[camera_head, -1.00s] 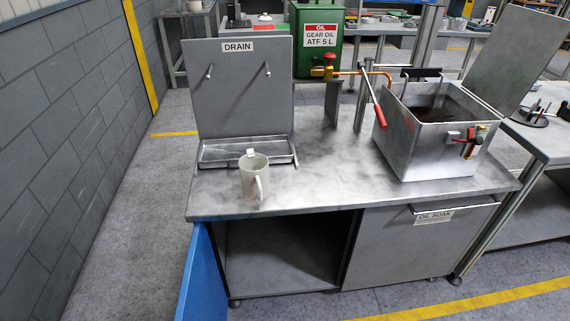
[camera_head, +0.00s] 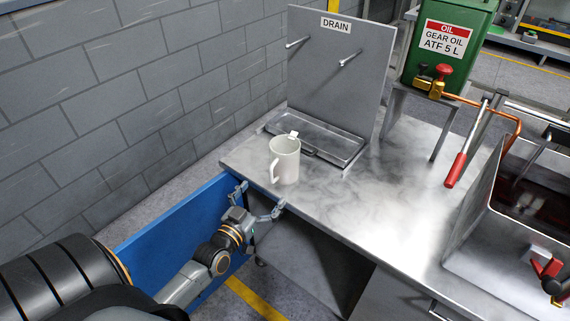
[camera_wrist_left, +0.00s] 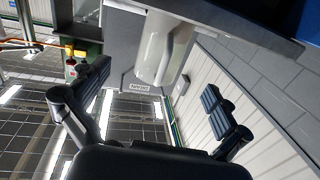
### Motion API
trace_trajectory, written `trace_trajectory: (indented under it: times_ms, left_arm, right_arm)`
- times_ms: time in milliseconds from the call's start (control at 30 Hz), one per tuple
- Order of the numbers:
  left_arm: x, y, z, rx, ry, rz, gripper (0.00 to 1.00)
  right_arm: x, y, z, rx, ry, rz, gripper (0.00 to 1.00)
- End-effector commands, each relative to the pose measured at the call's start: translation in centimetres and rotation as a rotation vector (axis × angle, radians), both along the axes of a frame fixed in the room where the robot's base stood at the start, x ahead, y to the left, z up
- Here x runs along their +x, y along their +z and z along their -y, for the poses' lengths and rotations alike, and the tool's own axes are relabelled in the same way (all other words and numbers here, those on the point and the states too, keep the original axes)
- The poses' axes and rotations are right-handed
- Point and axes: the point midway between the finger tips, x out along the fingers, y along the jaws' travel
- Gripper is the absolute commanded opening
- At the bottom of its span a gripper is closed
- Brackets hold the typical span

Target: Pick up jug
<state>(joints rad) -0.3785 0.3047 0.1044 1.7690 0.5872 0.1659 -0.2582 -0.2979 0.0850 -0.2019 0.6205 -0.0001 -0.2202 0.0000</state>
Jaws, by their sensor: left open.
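The jug (camera_head: 288,163) is a pale cylindrical mug that stands upright near the left front corner of the steel bench (camera_head: 345,210). Its handle faces the left front, and a small white piece shows at its rim. My left gripper (camera_head: 258,199) is open and empty, in front of the bench edge and apart from the jug. In the left wrist view the jug (camera_wrist_left: 155,52) shows beyond the spread fingers of the gripper (camera_wrist_left: 155,90). My right gripper is not in view.
The drain panel (camera_head: 335,75) and shallow tray (camera_head: 318,138) stand behind the jug. A blue panel (camera_head: 180,222) hangs at the bench's left front, beside my left arm. A green oil tank (camera_head: 445,55) and a metal oil box (camera_head: 500,240) are to the right.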

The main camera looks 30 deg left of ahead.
Motion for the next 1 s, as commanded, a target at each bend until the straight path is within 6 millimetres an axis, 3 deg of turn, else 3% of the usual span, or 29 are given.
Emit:
trace_trajectory:
  times_ms: [300,1000]
  left_arm:
    - [6.1,0.1,-0.5,0.001,-0.001,0.001,1.0]
    - [12.9,0.0,-1.5,0.001,-0.001,-0.002,1.0]
  right_arm:
    - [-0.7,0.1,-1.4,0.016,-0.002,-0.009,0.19]
    - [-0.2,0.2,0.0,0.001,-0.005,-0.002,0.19]
